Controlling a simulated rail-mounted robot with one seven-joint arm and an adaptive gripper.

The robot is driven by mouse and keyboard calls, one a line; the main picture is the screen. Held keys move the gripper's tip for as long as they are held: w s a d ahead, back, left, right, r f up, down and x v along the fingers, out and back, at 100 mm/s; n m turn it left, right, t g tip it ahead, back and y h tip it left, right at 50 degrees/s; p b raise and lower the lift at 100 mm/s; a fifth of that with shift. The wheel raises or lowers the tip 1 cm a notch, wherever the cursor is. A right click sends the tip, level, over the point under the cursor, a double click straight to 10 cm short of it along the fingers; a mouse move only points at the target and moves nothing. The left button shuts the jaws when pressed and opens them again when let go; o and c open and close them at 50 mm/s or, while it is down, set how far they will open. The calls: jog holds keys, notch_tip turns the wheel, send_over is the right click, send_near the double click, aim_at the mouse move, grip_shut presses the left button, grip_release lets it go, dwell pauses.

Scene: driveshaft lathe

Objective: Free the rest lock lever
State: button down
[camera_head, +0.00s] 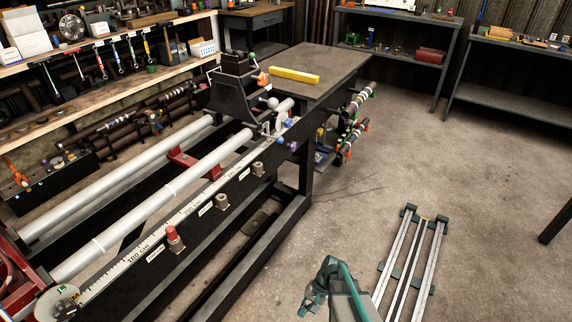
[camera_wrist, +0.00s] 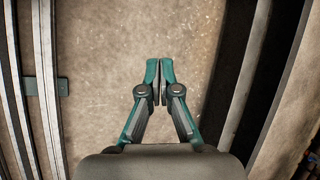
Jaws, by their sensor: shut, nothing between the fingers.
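The black rest (camera_head: 236,95) stands on the two pale tubes of the lathe bed. Several small ball-ended levers are on and below it: one with a white ball (camera_head: 273,102), one with a blue ball (camera_head: 281,140) and one with a purple ball (camera_head: 293,146). I cannot tell which of them is the lock lever. My gripper (camera_wrist: 160,80) is shut and empty in the wrist view, pointing over bare floor. In the head view my gripper (camera_head: 304,308) is low at the bottom, well apart from the rest and its levers.
A scale rail (camera_head: 130,250) with a red button (camera_head: 174,236) and grey knobs runs along the lathe's near side. A yellow bar (camera_head: 295,75) lies on the dark table (camera_head: 320,62) behind. Floor rails (camera_head: 411,262) lie at right. The floor between is clear.

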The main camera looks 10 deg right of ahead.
jog(key=w+d+r+m+t+y+b, duration=0.1)
jog(key=w+r+m+t+y+b, duration=0.4)
jog(key=w, duration=0.8)
jog(key=w+d+r+m+t+y+b, duration=0.1)
jog(key=w+r+m+t+y+b, duration=0.35)
jog(key=w, duration=0.85)
jog(key=w+d+r+m+t+y, duration=0.1)
jog(key=w+d+r+m+t, duration=0.1)
jog(key=r, duration=0.5)
jog(key=w+d+r+m+t+y, duration=0.2)
jog(key=w+d+r, duration=0.1)
jog(key=r, duration=0.5)
jog(key=w+d+r+m+t+y, duration=0.2)
jog(key=w+r+m, duration=0.1)
jog(key=r, duration=0.5)
jog(key=shift+w+d+r, duration=0.15)
jog(key=shift+w+d, duration=0.1)
jog(key=shift+w, duration=0.25)
jog(key=shift+a+y, duration=0.1)
jog(key=shift+y, duration=0.15)
jog(key=b, duration=0.3)
send_near(272, 137)
jog(key=w+a, duration=0.1)
jog(key=a, duration=0.1)
jog(key=shift+w+r, duration=0.3)
jog(key=shift+r, duration=0.45)
